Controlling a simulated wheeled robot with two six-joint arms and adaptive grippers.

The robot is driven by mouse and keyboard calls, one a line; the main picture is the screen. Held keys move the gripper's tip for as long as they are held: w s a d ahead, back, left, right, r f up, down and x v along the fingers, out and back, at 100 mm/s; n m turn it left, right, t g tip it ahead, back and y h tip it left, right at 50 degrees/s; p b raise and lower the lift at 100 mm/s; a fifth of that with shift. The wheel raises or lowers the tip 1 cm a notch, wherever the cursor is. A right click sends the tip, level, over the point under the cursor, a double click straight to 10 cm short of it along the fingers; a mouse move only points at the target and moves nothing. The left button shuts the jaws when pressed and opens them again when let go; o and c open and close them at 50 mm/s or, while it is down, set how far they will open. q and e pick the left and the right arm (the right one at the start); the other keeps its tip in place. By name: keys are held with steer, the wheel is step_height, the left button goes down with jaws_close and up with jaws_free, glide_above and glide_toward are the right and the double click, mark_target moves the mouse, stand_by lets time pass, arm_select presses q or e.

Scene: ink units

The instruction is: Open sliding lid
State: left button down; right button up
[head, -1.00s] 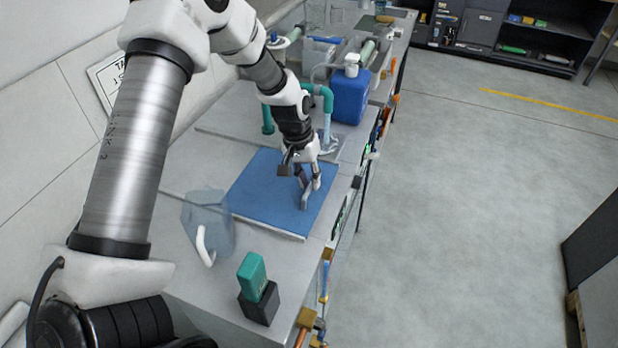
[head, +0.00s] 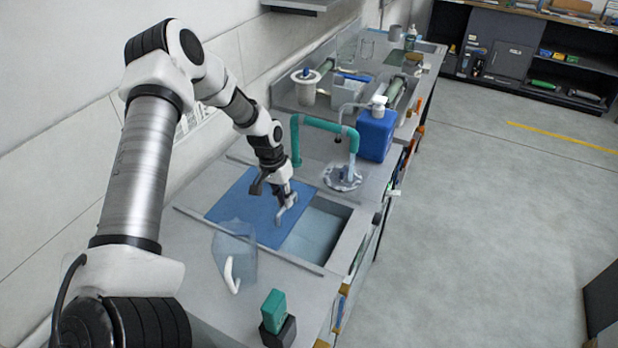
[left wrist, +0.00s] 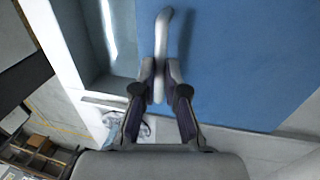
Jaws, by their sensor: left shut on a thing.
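The sliding lid (head: 240,212) is a flat blue panel lying over part of a sunken basin in the grey counter. Its right part is drawn back, and the open basin (head: 318,232) shows to its right. A pale grey handle (head: 288,214) stands at the lid's right edge. My left gripper (head: 284,200) is shut on this handle. In the left wrist view the handle (left wrist: 163,35) runs up between the two fingers, the blue lid (left wrist: 235,65) fills the right, and the open gap lies on the left. My right gripper is in no view.
A clear jug with a white handle (head: 231,272) and a green block in a dark holder (head: 275,312) stand at the front. A teal tap (head: 325,124) and a blue canister (head: 376,135) stand behind. The counter's right edge drops to the floor.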

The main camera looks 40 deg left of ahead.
mark_target(271, 206)
arm_select(q)
steer(key=a, duration=0.2)
steer(key=s+a, duration=0.1)
steer(key=a, duration=0.2)
steer(key=shift+s+a+p, duration=0.2)
steer(key=shift+a+p, duration=0.15)
steer(key=shift+p, duration=0.05)
steer(key=c, duration=1.2)
jaws_free()
steer(key=shift+f, duration=0.1)
steer(key=shift+w, duration=0.1)
step_height(271, 206, up, 12)
steer(key=a, duration=0.2)
steer(key=shift+s+a+f, duration=0.15)
steer(key=shift+s, duration=0.1)
